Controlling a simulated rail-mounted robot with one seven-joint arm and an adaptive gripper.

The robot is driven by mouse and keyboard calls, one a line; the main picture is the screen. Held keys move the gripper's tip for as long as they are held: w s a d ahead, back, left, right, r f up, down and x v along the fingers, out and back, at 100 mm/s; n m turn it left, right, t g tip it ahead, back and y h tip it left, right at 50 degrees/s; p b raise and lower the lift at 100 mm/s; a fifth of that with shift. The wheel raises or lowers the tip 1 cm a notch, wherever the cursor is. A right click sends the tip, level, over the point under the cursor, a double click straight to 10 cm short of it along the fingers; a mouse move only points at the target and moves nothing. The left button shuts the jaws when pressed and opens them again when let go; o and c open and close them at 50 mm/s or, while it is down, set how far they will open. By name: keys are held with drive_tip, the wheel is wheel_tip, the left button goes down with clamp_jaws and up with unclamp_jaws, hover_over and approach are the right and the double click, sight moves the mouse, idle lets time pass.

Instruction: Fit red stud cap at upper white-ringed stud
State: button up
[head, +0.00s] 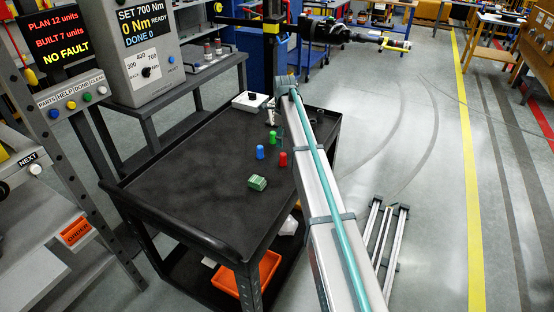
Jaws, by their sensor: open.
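A red cap-like piece (283,159) stands upright on the black cart top (180,185), near its right edge. A blue piece (260,152) and a green piece (273,137) of similar shape stand close beside it. I cannot make out my gripper. A long silver beam with a teal tube runs up from the bottom right past the cart's right edge and hides part of that edge. Small pale metal parts (271,112) show just left of the beam's upper end, too small to identify. I cannot make out any white-ringed stud.
A ribbed green block (257,183) and a white box (249,103) are on the cart. An orange bin (245,275) sits below. A torque display (140,27) stands behind left. A black tool (330,31) extends at the top. Silver rails (383,245) lie on the floor right.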

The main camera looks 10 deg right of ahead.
sight(283, 154)
drive_tip(key=shift+f+p, duration=1.75)
drive_tip(key=shift+f, duration=3.65)
drive_tip(key=shift+c, duration=0.3)
drive_tip(key=c, duration=0.9)
